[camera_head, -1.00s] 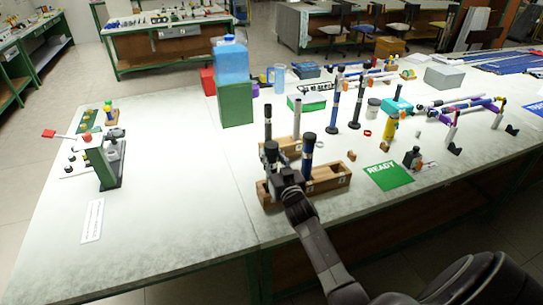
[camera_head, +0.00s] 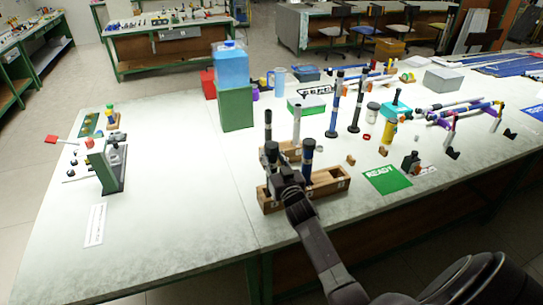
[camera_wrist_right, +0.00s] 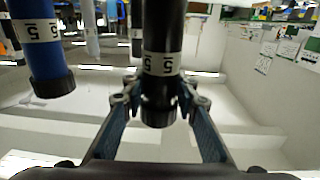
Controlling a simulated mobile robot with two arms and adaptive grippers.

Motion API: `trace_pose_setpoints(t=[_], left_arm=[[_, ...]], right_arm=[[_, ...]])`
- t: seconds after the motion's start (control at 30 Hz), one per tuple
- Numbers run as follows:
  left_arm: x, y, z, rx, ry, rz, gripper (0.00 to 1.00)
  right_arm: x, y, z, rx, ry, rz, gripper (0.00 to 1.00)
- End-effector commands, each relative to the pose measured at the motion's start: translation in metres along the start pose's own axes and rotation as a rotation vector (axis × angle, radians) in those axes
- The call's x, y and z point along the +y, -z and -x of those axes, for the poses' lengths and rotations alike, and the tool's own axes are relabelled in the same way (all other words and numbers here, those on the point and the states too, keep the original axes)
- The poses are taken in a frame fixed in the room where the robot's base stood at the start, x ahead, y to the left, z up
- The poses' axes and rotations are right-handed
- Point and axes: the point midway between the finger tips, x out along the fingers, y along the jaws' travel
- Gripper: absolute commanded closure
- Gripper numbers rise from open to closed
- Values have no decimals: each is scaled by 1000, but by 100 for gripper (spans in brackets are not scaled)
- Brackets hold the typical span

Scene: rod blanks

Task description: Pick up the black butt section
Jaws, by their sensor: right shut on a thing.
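The black butt section (camera_wrist_right: 163,45), with a white band marked 5, stands between the fingers of my right gripper (camera_wrist_right: 160,98) in the wrist view. The fingers are shut on it near its capped end. In the head view its dark top (camera_head: 271,150) shows just above my right gripper (camera_head: 286,178), at the front wooden rack (camera_head: 327,186). Its lower end is hidden, so I cannot tell whether it still sits in the rack. A blue section (camera_wrist_right: 48,45) with a black cap stands beside it, apart from the fingers; it also shows in the head view (camera_head: 308,158). My left gripper is out of view.
Behind the front rack stand a black rod (camera_head: 267,126) and a grey rod (camera_head: 297,122). A green box (camera_head: 236,108) with a blue container (camera_head: 231,64) stands further back. A green READY card (camera_head: 387,180) lies right. The table's left middle is clear.

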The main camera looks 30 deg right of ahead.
Motion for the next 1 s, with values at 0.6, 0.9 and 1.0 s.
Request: trace_pose_setpoints(t=[0.6,0.9,1.0], left_arm=[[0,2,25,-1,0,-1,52],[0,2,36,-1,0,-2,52],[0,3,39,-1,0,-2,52]], right_arm=[[0,28,0,3,0,0,98],[0,40,0,3,0,0,98],[0,44,0,3,1,0,98]])
